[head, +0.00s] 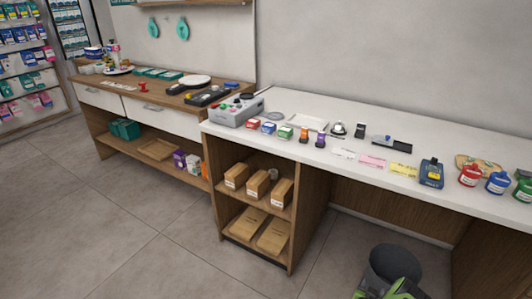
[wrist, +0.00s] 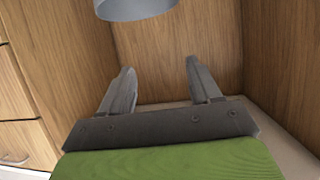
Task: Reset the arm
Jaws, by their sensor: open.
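My gripper (wrist: 160,68) shows in the wrist view with its two grey fingers wide apart and nothing between them. Behind the fingers are wooden panels. Part of my green arm shows at the bottom edge of the head view, in front of a dark grey bin (head: 396,262) on the floor. The fingertips cannot be made out in the head view. A grey rounded thing (wrist: 135,8) is cut off at the top of the wrist view, beyond the fingers.
A white counter (head: 320,160) carries small boxes, bottles, cards and a grey console (head: 236,110). Cardboard boxes (head: 257,184) fill the shelves below. A second wooden counter (head: 150,88) stands at left. The tiled floor (head: 110,220) is clear at front left.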

